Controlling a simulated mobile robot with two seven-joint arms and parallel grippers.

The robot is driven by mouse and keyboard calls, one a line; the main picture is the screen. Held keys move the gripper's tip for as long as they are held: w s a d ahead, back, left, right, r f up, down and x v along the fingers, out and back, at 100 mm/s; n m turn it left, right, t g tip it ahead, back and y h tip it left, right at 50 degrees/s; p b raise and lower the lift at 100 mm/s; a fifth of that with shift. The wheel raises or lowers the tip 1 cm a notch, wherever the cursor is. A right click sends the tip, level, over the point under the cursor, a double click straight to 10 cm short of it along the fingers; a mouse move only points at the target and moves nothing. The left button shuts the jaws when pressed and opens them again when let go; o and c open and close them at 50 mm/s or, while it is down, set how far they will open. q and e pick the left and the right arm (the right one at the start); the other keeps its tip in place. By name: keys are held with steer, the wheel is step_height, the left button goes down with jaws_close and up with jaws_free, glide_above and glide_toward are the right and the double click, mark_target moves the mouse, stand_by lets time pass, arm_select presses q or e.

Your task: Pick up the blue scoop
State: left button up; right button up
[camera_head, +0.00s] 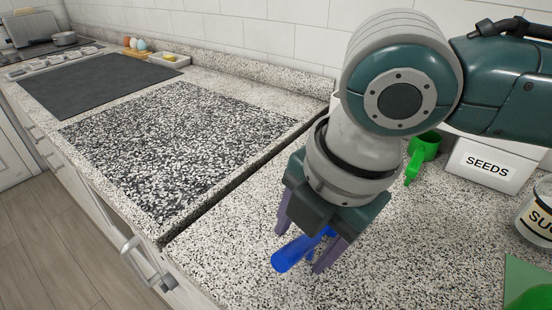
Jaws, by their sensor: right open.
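A blue scoop (290,254) lies on the speckled counter in front of me, just right of the gap between the counter sections. My right gripper (298,250) is over it, pointing down, with its two purple fingers apart. One finger is on the far left side of the scoop and the other on its near right side. The gripper and wrist hide part of the scoop. I cannot tell whether the fingers touch it. My left gripper is not in view.
A green scoop (423,152) lies behind to the right, beside a white box labelled SEEDS (490,166). A labelled jar (537,212) and a green object (526,284) are at the right edge. The counter (230,240) left of the blue scoop is clear.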

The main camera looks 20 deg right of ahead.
steer(key=x, duration=0.2)
steer(key=shift+w+f, duration=0.1)
steer(key=shift+f, duration=0.25)
jaws_close()
stand_by(0.5)
